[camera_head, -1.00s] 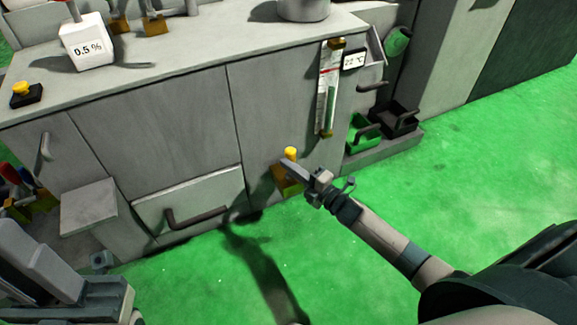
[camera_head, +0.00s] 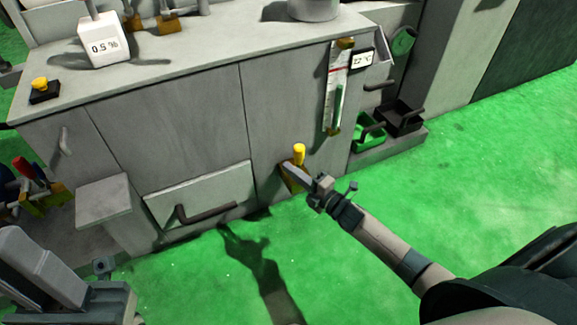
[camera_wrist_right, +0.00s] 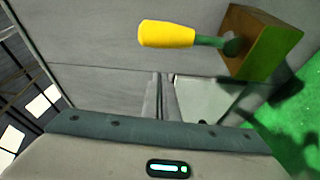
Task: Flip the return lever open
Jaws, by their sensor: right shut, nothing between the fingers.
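The return lever has a yellow grip (camera_head: 299,152) on a brass-coloured block (camera_head: 290,184) low on the cabinet front. In the head view the grip points up. In the right wrist view the yellow grip (camera_wrist_right: 167,34) sits on a thin green rod that runs to the block (camera_wrist_right: 262,42). My right gripper (camera_head: 292,172) is shut and empty, its tips close to the lever and overlapping the block in the head view. In the wrist view the shut fingers (camera_wrist_right: 160,97) lie apart from the grip. I cannot tell whether they touch the rod or block.
The grey cabinet has a panel with a dark handle (camera_head: 206,213) left of the lever. A scale strip (camera_head: 337,90) hangs above. A green bin (camera_head: 368,135) and a black bin (camera_head: 400,118) stand on a low ledge at right. The green floor in front is open.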

